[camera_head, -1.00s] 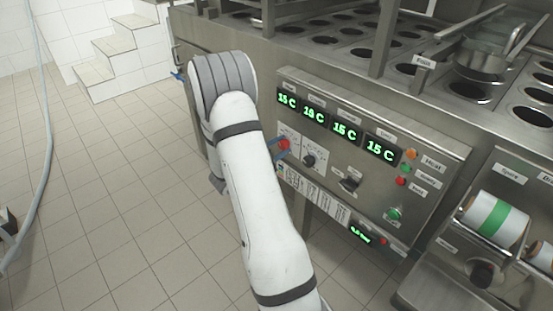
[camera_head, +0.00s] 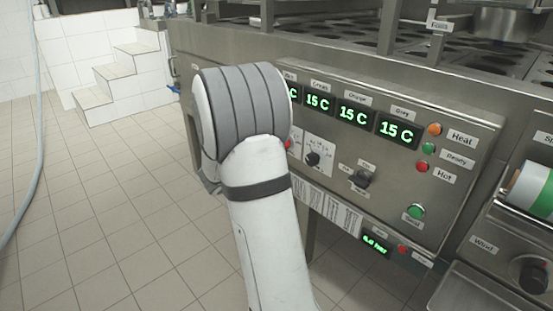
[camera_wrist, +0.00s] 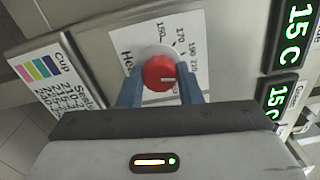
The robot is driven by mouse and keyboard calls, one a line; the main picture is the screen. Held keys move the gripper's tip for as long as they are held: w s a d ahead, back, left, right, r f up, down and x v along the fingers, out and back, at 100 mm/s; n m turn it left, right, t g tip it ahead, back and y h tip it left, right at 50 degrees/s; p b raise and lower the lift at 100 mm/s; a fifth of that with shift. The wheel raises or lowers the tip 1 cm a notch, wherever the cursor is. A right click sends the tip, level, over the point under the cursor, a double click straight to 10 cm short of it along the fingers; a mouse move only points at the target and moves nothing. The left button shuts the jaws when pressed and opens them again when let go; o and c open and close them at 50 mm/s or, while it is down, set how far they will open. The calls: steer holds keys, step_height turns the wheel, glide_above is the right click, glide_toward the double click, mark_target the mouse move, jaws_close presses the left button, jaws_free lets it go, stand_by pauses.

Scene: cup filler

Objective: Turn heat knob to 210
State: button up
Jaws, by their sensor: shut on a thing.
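The red heat knob (camera_wrist: 159,73) sits on a white dial label (camera_wrist: 138,40) with printed numbers around it, in the wrist view. A pale mark on the knob points to the right in that view. My gripper (camera_wrist: 160,88) has its two blue fingers on either side of the knob and is shut on it. In the head view, my arm covers most of the knob; only a small red edge (camera_head: 289,145) shows beside my arm. My gripper is hidden behind my arm there.
The steel control panel (camera_head: 460,190) carries green displays (camera_head: 397,131) reading 15 C, a black knob (camera_head: 313,158), a black switch (camera_head: 360,179) and lamps labelled Heat, Ready and Hot. A Cup and Seal chart (camera_wrist: 50,75) is beside the dial. Tiled floor is open at left.

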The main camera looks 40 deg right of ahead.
steer(key=shift+s+m+b, duration=0.1)
steer(key=shift+m+b, duration=0.4)
steer(key=o, duration=1)
steer(key=a, duration=0.2)
steer(key=a+p, duration=0.1)
steer(key=a, duration=0.2)
steer(key=a+p, duration=0.1)
steer(key=a, duration=0.1)
steer(key=shift+s+a, duration=0.25)
steer(key=shift+a, duration=0.1)
steer(key=shift+p, duration=0.3)
